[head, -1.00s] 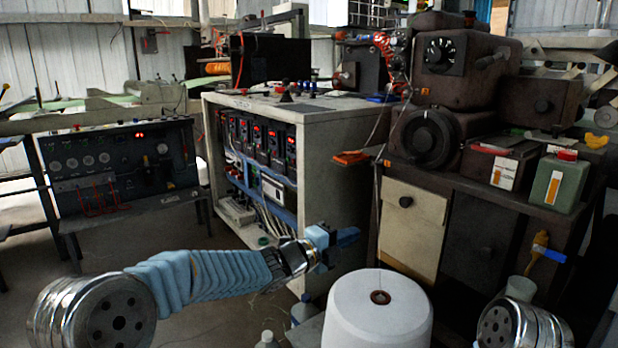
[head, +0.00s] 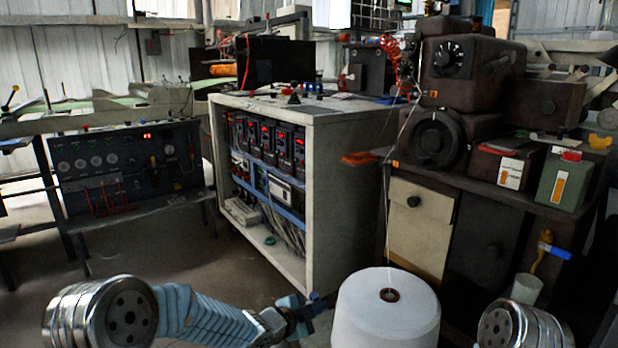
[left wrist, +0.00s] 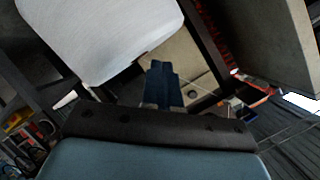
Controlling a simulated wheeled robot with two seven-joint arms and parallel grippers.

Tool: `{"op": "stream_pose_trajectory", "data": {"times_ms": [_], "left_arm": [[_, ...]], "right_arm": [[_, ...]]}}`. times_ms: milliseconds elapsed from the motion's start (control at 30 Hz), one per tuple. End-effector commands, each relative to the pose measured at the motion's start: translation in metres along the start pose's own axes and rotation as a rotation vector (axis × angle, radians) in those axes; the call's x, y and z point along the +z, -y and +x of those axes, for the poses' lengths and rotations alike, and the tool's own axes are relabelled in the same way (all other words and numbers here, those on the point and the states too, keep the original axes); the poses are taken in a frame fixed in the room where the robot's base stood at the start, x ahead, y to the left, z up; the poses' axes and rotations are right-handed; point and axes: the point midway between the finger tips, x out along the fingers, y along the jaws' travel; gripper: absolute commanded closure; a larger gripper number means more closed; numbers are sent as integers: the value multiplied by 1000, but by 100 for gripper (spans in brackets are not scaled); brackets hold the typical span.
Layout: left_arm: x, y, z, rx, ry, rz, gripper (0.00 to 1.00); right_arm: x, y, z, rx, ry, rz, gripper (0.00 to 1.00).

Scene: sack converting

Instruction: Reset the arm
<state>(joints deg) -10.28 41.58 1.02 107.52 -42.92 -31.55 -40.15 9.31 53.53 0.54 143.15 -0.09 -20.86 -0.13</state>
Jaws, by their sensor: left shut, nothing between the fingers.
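My left arm comes in from the lower left of the head view, low over the floor. Its blue left gripper (head: 312,306) is just left of the white yarn cone (head: 388,312), in front of the grey cabinet. In the left wrist view the gripper's fingers (left wrist: 162,82) are together with nothing between them. The white cone (left wrist: 100,35) fills the upper left of that view, close by; I cannot tell if they touch. My right gripper is not in view.
The open grey cabinet (head: 345,190) with drives stands behind the gripper. A dark machine bench with a cream door (head: 417,225) is at right, holding a green canister (head: 566,180). A gauge panel (head: 125,170) stands left. Floor between is clear.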

Motion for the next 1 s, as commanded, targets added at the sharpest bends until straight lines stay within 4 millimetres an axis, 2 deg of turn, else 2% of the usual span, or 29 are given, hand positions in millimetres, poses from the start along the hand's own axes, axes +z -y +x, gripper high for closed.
{"op": "stream_pose_trajectory", "data": {"times_ms": [33,67,167,200,267,300,400,500,600,700,1000], "left_arm": [[23,-22,-6,32,53,-109,100],[37,-36,-10,48,89,-185,100],[86,-97,-34,108,244,-489,100],[105,-125,-48,130,318,-623,100],[128,-166,-71,153,433,-821,100],[139,-194,-89,165,513,-949,100],[157,-256,-135,177,710,-1242,100],[161,-304,-177,170,883,-1470,100],[158,-334,-206,155,1007,-1620,100],[155,-349,-222,145,1076,-1696,100],[154,-352,-225,142,1089,-1710,100]], "right_arm": [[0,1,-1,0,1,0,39],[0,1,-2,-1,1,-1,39],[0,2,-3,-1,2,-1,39],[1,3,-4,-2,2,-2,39],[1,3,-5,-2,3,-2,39],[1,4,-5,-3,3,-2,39],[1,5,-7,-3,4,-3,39],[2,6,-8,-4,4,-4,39],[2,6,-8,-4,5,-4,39],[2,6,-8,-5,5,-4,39],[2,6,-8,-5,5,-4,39]]}}
